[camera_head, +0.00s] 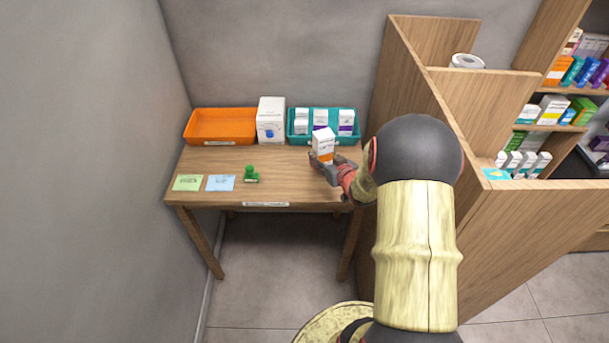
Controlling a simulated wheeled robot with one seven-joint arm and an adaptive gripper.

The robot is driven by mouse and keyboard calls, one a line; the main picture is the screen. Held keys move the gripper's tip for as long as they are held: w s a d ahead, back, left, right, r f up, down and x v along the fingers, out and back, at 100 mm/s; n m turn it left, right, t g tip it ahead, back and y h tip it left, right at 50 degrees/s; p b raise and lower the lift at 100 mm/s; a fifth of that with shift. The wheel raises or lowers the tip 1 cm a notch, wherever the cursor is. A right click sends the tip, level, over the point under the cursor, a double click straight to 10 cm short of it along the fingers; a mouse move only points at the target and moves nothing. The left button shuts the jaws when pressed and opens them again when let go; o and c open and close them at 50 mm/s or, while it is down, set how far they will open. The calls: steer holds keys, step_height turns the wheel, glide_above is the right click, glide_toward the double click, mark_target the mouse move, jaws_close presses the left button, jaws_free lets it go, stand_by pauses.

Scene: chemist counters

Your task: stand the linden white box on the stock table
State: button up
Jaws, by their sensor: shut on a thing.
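A white box with an orange band (323,145) is held upright in my gripper (323,163), over the right part of the wooden table (285,185). The gripper is shut on the box's lower part. I cannot tell whether the box's base touches the table top, because the fingers hide it. The box's printed name is too small to read. The table has a label (266,204) on its front edge, also too small to read.
An orange tray (220,128), a larger white box (271,122) and a teal tray (346,137) with several boxes line the back. Green and blue cards (220,183) and a green object (251,174) lie in front. The table's middle is clear. A wooden partition (408,85) stands right.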

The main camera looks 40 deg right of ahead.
steer(key=w+a+f, duration=0.1)
steer(key=f, duration=0.1)
steer(key=w+a+f+b, duration=0.1)
steer(key=w+a+f, duration=0.1)
steer(key=f, duration=0.1)
steer(key=shift+w+a+f+b, duration=0.25)
steer(key=shift+f+b, duration=0.05)
steer(key=shift+b, duration=0.05)
steer(key=shift+w+a+f+b, duration=0.1)
steer(key=shift+f+b, duration=0.25)
steer(key=shift+f, duration=0.55)
steer(key=shift+w+a+f+b, duration=0.1)
steer(key=shift+f+b, duration=0.25)
steer(key=shift+f, duration=0.55)
steer(key=shift+f, duration=0.15)
steer(key=o, duration=1.2)
